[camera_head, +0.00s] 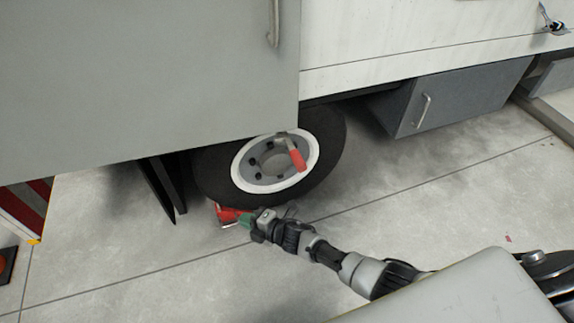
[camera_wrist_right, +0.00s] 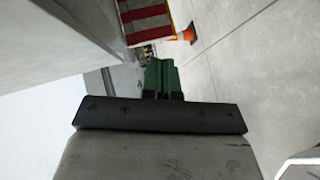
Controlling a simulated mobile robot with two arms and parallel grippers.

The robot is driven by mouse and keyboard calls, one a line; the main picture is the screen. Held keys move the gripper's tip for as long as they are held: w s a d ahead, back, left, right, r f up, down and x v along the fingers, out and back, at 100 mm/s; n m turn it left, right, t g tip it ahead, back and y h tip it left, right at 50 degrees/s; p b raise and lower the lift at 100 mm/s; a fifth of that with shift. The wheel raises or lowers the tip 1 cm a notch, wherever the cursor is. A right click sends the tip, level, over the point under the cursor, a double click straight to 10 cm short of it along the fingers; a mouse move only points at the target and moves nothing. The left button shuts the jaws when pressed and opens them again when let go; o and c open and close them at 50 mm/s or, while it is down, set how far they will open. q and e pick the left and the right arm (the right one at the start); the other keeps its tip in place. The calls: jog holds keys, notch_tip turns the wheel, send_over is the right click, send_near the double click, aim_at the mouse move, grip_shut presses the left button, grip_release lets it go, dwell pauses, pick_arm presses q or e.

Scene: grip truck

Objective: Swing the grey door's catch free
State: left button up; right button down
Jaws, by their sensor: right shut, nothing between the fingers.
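The big grey door (camera_head: 150,75) fills the upper left of the head view, with a pale handle (camera_head: 274,25) near its right edge. A red-handled lever (camera_head: 296,155), possibly the catch, shows below the door's lower right corner, in front of the wheel. I cannot tell what it is fixed to. My right gripper (camera_head: 246,222) is low, below the wheel and apart from the lever. Its green fingers (camera_wrist_right: 160,78) look closed together and empty in the right wrist view. My left gripper is not in view.
A black tyre (camera_head: 325,160) stands under the truck. A red object (camera_head: 228,214) lies on the floor by my right gripper. A grey box (camera_head: 455,95) hangs under the white side panel (camera_head: 400,35). An orange cone (camera_wrist_right: 187,35) and striped panel (camera_wrist_right: 148,20) show in the wrist view.

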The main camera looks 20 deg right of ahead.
jog(key=s+a+r+n+g+y+b, duration=0.15)
jog(key=a+r+n+g, duration=0.35)
jog(key=n, duration=0.5)
jog(key=w+a+r+n+g+b, duration=0.1)
jog(key=a+r+n+g+b, duration=0.2)
jog(key=r+n, duration=0.55)
jog(key=s+a+r+n+g+y+b, duration=0.1)
jog(key=a+r+n+g, duration=0.4)
jog(key=n, duration=0.7)
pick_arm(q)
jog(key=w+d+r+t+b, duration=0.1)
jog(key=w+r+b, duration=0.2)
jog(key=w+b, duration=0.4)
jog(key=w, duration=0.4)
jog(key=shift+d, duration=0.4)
pick_arm(e)
jog(key=w+d+r+n+t+h, duration=0.1)
jog(key=d+r+n+t+h, duration=0.2)
jog(key=d+n+h, duration=0.5)
jog(key=w+d+r+n+t+h, duration=0.2)
jog(key=d+r+n+t+h, duration=0.1)
jog(key=d+n+h, duration=0.5)
jog(key=d+h, duration=0.2)
jog(key=shift+d, duration=0.4)
jog(key=shift+n, duration=0.25)
